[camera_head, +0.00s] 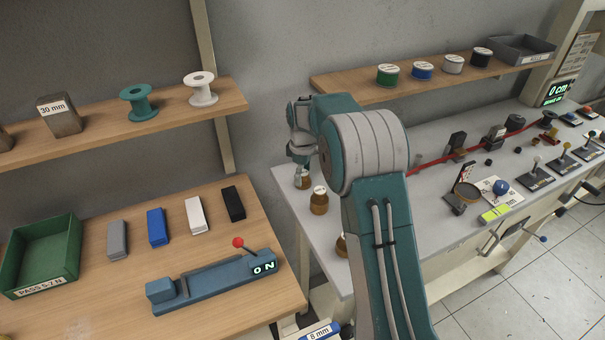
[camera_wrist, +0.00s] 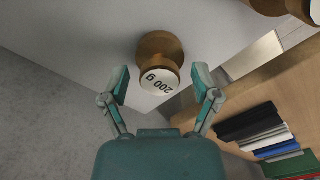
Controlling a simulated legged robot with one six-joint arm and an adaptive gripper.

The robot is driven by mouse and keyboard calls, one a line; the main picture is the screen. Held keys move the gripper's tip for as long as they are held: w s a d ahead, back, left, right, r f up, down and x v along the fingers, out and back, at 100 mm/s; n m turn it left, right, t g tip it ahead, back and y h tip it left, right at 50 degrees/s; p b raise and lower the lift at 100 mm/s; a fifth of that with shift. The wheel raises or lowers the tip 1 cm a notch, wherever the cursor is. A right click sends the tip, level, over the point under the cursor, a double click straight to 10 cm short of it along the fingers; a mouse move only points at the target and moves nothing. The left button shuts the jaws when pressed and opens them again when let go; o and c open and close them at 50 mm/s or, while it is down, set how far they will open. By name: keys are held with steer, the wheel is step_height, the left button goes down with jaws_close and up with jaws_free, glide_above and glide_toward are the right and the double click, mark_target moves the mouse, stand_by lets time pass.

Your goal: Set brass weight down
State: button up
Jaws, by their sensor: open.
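A brass weight (camera_wrist: 158,48) with a white top marked "200 g" stands on the grey bench, near its left back corner. It shows partly under my gripper in the head view (camera_head: 303,181). My gripper (camera_wrist: 162,84) is open, with one finger on each side of the weight's top and a gap visible at both sides. In the head view my gripper (camera_head: 302,166) points down over the weight, and my arm hides part of the bench.
A second brass weight (camera_head: 319,201) stands close by, and a third (camera_head: 341,246) is partly hidden by my arm. The grey bench (camera_head: 290,186) has its left edge near the weights. A wooden table (camera_head: 90,300) with coloured blocks and a green bin (camera_head: 38,258) lies left.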

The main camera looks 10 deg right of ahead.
mark_target(303, 173)
step_height(303, 173, up, 12)
steer(key=s+r+m+t, duration=0.1)
steer(key=s+r+m, duration=0.2)
steer(key=s+r, duration=0.55)
steer(key=s+r+m+t, duration=0.25)
steer(key=s+m, duration=0.25)
steer(key=s, duration=1.3)
steer(key=s+f+m+t, duration=0.2)
steer(key=s+f+m, duration=0.1)
steer(key=s, duration=0.7)
steer(key=shift+s+a+f, duration=0.2)
steer(key=shift+f, duration=0.7)
